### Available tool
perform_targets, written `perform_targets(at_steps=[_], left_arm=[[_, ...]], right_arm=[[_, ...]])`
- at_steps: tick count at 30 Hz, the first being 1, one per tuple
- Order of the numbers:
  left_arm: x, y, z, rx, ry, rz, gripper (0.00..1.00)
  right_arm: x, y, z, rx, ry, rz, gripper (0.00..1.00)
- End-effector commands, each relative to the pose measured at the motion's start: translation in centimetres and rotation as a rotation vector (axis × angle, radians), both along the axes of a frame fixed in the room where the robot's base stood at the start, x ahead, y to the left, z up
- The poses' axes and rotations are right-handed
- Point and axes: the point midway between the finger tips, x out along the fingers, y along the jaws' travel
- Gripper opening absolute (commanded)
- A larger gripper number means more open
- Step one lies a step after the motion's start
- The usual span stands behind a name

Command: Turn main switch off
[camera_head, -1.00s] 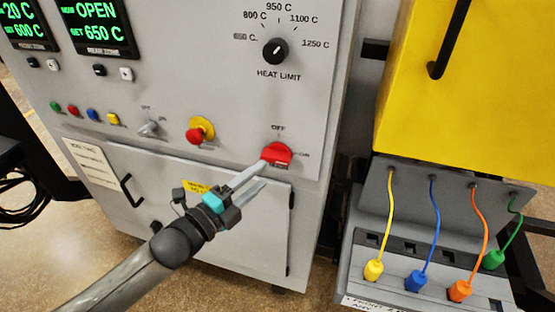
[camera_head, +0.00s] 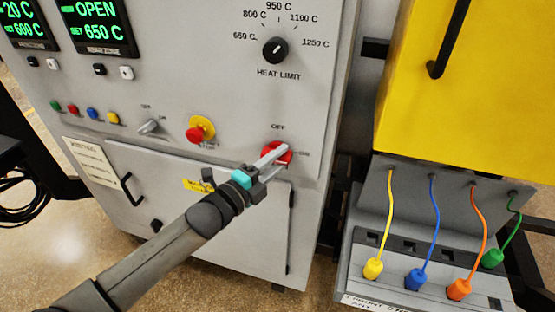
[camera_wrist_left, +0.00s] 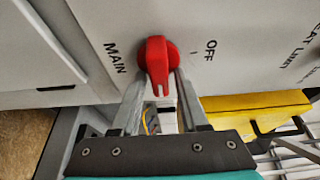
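The red main switch (camera_head: 270,157) is on the lower right of the grey furnace panel, with OFF printed above it and ON to its right. In the left wrist view its red handle (camera_wrist_left: 157,65) points away from the OFF mark, along the ON direction. My left gripper (camera_head: 283,155) is at the switch and partly covers it. In the left wrist view the fingers of this gripper (camera_wrist_left: 160,90) stand apart, one on each side of the handle, with slight gaps showing. My right gripper is not in view.
A red and yellow emergency button (camera_head: 199,131) and a small grey switch (camera_head: 149,126) sit left on the panel. A heat limit knob (camera_head: 275,50) is above. A yellow cabinet (camera_head: 470,100) and a grey box with coloured cables (camera_head: 390,255) stand at the right.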

Motion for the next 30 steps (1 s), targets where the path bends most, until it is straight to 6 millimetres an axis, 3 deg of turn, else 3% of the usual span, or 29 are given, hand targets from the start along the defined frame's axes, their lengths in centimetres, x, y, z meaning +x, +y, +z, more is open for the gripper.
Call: perform_targets(at_steps=[2, 11, 30], left_arm=[[-0.02, 0.01, -0.01, 0.000, 0.000, 0.000, 0.34], [-0.02, 0.04, -0.02, 0.000, 0.000, 0.000, 0.00], [-0.01, 0.03, -0.11, -0.062, 0.020, 0.001, 0.00]], right_arm=[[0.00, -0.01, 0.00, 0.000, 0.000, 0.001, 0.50], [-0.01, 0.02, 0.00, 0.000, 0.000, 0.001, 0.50], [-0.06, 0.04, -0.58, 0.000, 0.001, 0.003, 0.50]])
